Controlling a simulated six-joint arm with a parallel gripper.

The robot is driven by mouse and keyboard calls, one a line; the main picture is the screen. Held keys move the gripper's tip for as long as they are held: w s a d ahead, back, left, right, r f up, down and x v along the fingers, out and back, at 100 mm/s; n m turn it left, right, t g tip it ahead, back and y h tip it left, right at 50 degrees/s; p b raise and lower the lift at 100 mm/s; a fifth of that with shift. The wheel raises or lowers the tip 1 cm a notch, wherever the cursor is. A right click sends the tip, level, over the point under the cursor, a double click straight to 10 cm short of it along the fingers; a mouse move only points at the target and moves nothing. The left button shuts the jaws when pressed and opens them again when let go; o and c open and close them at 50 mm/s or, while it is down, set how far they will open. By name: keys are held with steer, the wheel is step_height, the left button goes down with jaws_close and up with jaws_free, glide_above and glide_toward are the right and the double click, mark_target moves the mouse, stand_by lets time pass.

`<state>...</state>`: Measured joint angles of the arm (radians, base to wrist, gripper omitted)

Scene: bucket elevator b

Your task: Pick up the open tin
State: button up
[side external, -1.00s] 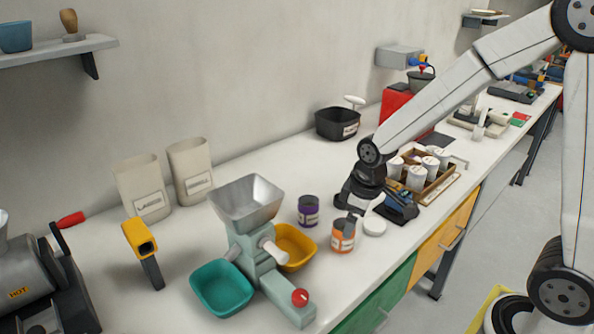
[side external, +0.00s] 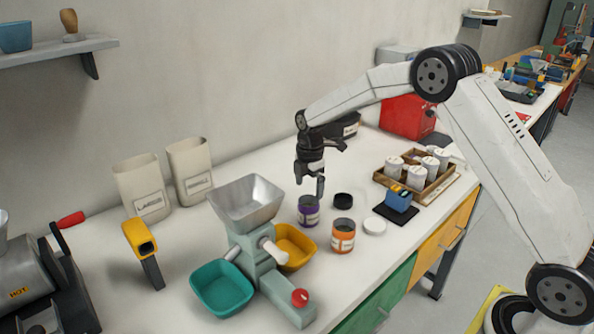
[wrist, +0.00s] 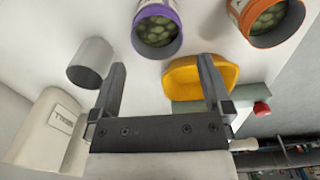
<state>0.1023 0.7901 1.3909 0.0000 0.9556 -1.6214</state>
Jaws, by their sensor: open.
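Two tins stand upright on the white bench, a purple-labelled tin (side external: 308,210) and an orange-labelled tin (side external: 343,236). In the wrist view the purple tin (wrist: 150,35) and the orange tin (wrist: 265,38) both show open tops with green contents. My gripper (side external: 309,184) is open and empty, above and close to the purple tin in the side view. In the wrist view its fingers (wrist: 163,66) are spread, with the purple tin beyond them. Whether they touch it cannot be told.
A mill (side external: 260,265) with a yellow tray (side external: 296,246) and teal tray (side external: 221,287) stands left of the tins. A black disc (side external: 343,200) and white disc (side external: 375,226) lie nearby. A box of white containers (side external: 405,182) is at right. The wrist view shows a grey cylinder (wrist: 90,62).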

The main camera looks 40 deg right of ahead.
mark_target(308, 211)
steer(key=shift+w+d+f+n, duration=0.1)
steer(key=shift+w+n, duration=0.15)
steer(key=shift+n, duration=0.05)
steer(key=shift+f, duration=0.1)
steer(key=shift+f, duration=1.2)
steer(key=shift+f, duration=0.1)
steer(key=shift+f, duration=2.5)
jaws_close()
